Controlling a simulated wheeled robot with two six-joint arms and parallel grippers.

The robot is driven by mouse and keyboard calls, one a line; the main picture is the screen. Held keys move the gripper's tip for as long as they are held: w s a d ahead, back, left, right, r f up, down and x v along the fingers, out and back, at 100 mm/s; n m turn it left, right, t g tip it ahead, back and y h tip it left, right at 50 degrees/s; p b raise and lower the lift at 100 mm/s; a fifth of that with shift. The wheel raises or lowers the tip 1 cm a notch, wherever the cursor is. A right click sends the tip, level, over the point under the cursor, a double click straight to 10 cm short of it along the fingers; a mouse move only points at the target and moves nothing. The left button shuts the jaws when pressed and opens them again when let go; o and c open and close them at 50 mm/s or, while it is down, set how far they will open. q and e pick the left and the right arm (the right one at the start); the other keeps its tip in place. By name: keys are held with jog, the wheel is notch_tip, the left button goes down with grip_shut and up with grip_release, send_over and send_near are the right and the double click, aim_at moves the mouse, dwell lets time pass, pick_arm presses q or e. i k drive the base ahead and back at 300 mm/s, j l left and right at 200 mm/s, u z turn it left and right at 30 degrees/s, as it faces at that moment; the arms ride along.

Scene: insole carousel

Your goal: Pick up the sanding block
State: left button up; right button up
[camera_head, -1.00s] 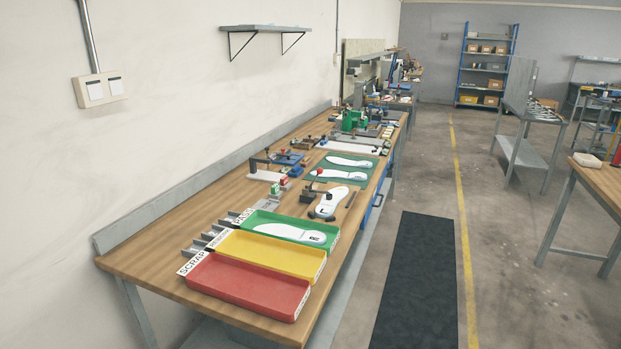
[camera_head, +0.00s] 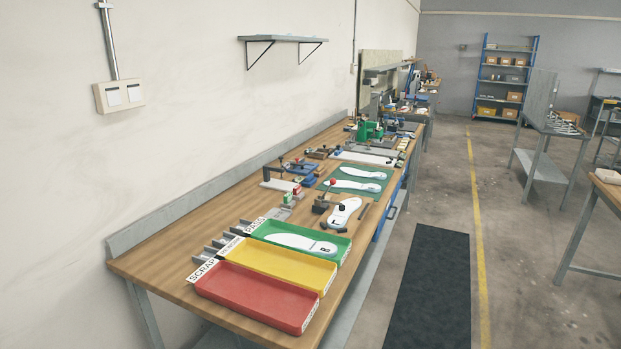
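I cannot make out the sanding block for certain. Several small items lie along the long wooden workbench (camera_head: 150,262), too small to name surely. A small red-and-green block (camera_head: 297,190) sits on it beyond the trays. A pale beige block (camera_head: 607,176) lies on another bench at the right edge; I cannot tell whether it is the sanding block. Neither of my grippers is in view.
Red (camera_head: 255,297), yellow (camera_head: 280,268) and green (camera_head: 332,250) trays stand at the bench's near end; a white insole (camera_head: 300,242) lies in the green one. A dark floor mat (camera_head: 428,290) and open floor lie right of the bench.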

aim_at(309, 180)
jog(key=i+l+u, duration=0.1)
jog(key=l, duration=0.25)
jog(key=i+l+u, duration=0.1)
jog(key=i+l, duration=0.15)
jog(key=l, duration=0.15)
jog(key=i+l+u, duration=0.15)
jog(key=l, duration=0.2)
jog(key=i+l+u, duration=0.1)
jog(key=l, duration=0.3)
jog(key=i+l+u, duration=0.1)
jog(key=l, duration=0.3)
jog(key=i+l+u, duration=0.1)
jog(key=l, duration=0.35)
jog(key=i, duration=0.1)
